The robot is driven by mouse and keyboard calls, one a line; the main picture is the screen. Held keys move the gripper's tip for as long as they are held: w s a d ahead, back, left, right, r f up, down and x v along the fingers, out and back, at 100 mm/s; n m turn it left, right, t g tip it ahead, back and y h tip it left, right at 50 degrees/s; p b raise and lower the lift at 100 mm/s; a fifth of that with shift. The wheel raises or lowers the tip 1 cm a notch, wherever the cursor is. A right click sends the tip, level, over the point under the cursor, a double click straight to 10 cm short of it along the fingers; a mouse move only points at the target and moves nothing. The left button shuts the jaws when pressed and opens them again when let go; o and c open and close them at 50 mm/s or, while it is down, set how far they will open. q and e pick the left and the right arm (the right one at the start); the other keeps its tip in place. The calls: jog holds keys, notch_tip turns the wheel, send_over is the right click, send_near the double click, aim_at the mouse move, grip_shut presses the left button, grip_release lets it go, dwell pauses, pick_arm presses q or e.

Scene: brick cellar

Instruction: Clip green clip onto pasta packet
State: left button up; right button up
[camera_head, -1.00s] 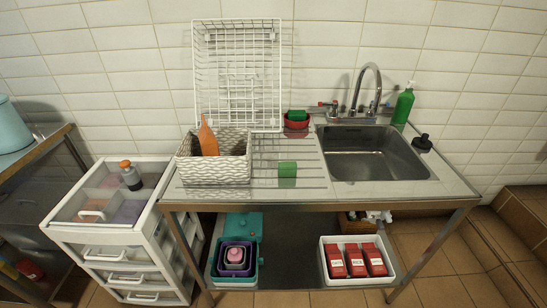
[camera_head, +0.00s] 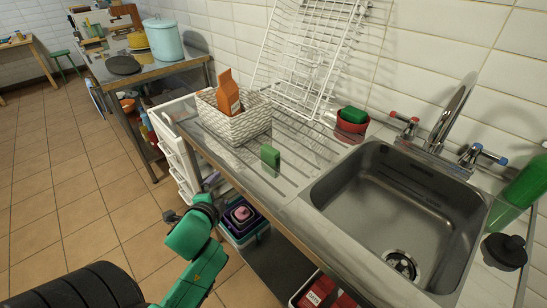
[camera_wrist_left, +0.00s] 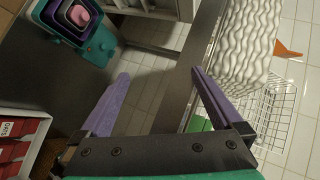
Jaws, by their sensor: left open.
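My left gripper (camera_head: 213,184), with purple fingers, is in front of the sink unit's front edge, left of the draining board; in the left wrist view (camera_wrist_left: 160,80) its fingers are spread with nothing between them. Red labelled packets (camera_head: 319,292) stand in a white crate on the lower shelf, cut by the frame edge; in the left wrist view they show at lower left (camera_wrist_left: 12,128). I cannot read which one is pasta. I cannot make out a green clip for certain; a green block (camera_head: 270,157) stands on the draining board. My right gripper is not in view.
A white woven basket (camera_head: 238,127) holds an orange carton (camera_head: 228,92). A wire rack (camera_head: 300,60) leans on the wall. A red bowl (camera_head: 352,127) holds a green item. The sink (camera_head: 390,215) is empty. Nested tubs (camera_head: 241,214) sit on the lower shelf. Floor at left is clear.

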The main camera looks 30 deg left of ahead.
aim_at(270, 149)
pick_arm(q)
notch_tip(270, 149, up, 9)
jog(key=w+a+m+t+h, duration=0.15)
jog(key=m+t, duration=0.45)
jog(key=m, duration=0.7)
jog(key=s+d+m+h, duration=0.1)
jog(key=d+m+h, duration=0.65)
jog(key=m, duration=0.75)
jog(key=shift+h, duration=0.4)
jog(key=p+x, duration=0.1)
jog(key=x, duration=0.3)
jog(key=p+x, duration=0.2)
jog(key=x, duration=0.3)
jog(key=p+x, duration=0.2)
jog(key=x, duration=0.3)
jog(key=shift+a+f, duration=0.25)
jog(key=shift+a, duration=0.1)
jog(key=shift+w+f, duration=0.15)
jog(key=shift+w, duration=0.05)
jog(key=shift+s, duration=0.1)
jog(key=c, duration=1.2)
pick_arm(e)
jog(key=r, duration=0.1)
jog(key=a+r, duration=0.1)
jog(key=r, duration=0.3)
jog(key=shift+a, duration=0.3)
